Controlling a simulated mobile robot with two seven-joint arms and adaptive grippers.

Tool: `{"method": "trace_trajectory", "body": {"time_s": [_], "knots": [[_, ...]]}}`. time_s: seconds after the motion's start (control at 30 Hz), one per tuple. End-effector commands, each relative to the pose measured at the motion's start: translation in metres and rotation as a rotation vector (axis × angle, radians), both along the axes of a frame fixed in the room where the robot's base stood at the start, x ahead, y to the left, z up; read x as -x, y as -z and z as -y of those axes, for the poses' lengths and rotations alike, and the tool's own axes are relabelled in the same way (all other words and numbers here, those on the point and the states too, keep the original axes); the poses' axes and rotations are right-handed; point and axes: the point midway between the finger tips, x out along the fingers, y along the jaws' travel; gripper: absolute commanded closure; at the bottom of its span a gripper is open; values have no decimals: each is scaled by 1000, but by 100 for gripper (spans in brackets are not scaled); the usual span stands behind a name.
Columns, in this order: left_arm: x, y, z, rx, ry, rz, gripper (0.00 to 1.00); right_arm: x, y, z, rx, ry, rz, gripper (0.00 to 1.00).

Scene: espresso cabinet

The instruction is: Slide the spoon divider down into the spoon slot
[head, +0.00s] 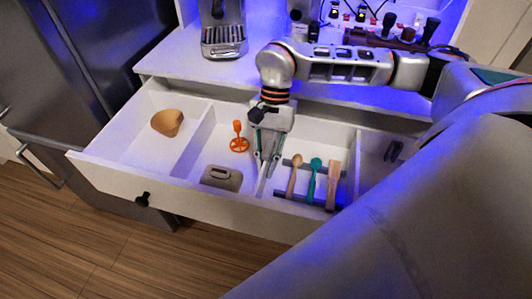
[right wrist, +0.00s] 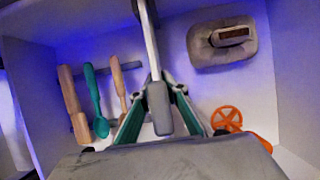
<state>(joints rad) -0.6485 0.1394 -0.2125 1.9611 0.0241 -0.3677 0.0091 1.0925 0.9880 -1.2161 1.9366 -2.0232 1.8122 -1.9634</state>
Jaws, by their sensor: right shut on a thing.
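The spoon divider (head: 262,183) is a thin white upright panel in the open drawer. My right gripper (head: 267,155) reaches down from above and is shut on its edge. In the right wrist view the divider (right wrist: 151,45) shows edge-on, running away from the fingers (right wrist: 160,105). The slot is hidden, and I cannot tell how deep the divider sits. My left gripper is not in view.
A dark slotted rail (head: 292,199) lies under the utensils. The countertop holds an espresso machine (head: 223,30).

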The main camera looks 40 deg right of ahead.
Motion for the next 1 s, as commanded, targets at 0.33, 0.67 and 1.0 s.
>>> {"method": "trace_trajectory", "body": {"time_s": [0.33,0.67,1.0], "knots": [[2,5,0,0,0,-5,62,0,7,0,0,0,0,81],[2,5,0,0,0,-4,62,0,7,0,0,0,0,66],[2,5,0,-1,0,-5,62,-10,-23,10,1,3,5,66]]}}
